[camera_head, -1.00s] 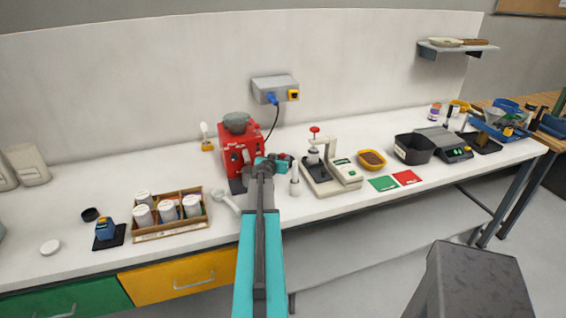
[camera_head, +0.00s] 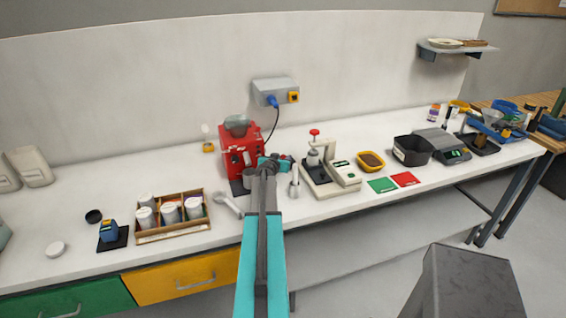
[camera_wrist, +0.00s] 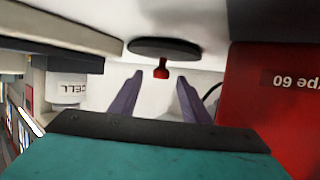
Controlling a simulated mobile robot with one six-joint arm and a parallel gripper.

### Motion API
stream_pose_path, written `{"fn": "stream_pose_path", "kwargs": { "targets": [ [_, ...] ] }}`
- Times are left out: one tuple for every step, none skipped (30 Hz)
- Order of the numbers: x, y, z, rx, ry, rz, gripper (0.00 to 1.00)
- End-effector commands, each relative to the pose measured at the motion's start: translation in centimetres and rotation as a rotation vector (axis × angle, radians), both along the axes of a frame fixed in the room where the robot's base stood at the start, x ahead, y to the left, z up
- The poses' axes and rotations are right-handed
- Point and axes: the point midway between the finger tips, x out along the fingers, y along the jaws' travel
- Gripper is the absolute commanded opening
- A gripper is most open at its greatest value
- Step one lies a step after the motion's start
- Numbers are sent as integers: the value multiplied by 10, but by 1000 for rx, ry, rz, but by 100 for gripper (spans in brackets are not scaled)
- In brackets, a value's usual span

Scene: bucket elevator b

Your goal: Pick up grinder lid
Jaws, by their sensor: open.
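A dark round lid with a red knob shows in the wrist view (camera_wrist: 165,48), which is turned upside down. It appears to lie on the white counter, knob up. My gripper (camera_wrist: 160,78) is open, and the red knob shows between its two fingertips. I cannot tell how far the fingertips are from the knob. The red grinder (camera_head: 238,150), with a grey bowl on top, stands at the back. It also fills the right side of the wrist view (camera_wrist: 275,110). In the head view my gripper is in front of the grinder's right side, its fingers hard to see.
A white press (camera_head: 343,170) with a red knob stands right of the grinder. A wooden box of white jars (camera_head: 170,214) and a metal spoon-like tool (camera_head: 228,205) lie to the left. A wall socket box (camera_head: 275,91) is behind, with a cable hanging near the grinder.

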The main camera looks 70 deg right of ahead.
Motion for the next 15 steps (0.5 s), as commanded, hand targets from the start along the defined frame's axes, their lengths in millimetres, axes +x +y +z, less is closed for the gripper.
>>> {"fn": "stream_pose_path", "kwargs": {
  "targets": [
    [0,-4,0,0,0,0,43],
    [1,-5,-1,0,-1,0,43],
    [1,-6,-1,0,0,0,43],
    [0,-6,-2,0,0,0,43],
    [1,-6,-2,0,0,0,43],
    [0,-7,-2,0,0,0,43],
    [0,-7,-3,0,0,0,43],
    [0,-6,-3,0,0,0,43],
    [0,-6,-3,0,0,0,43],
    [0,-6,-3,0,0,0,43],
    [0,-6,-3,0,0,0,43],
    [0,-6,-3,0,0,0,43],
    [0,-6,-3,0,0,0,43],
    [0,-6,-3,0,0,0,43],
    [0,-6,-3,0,0,0,43]
  ]
}}
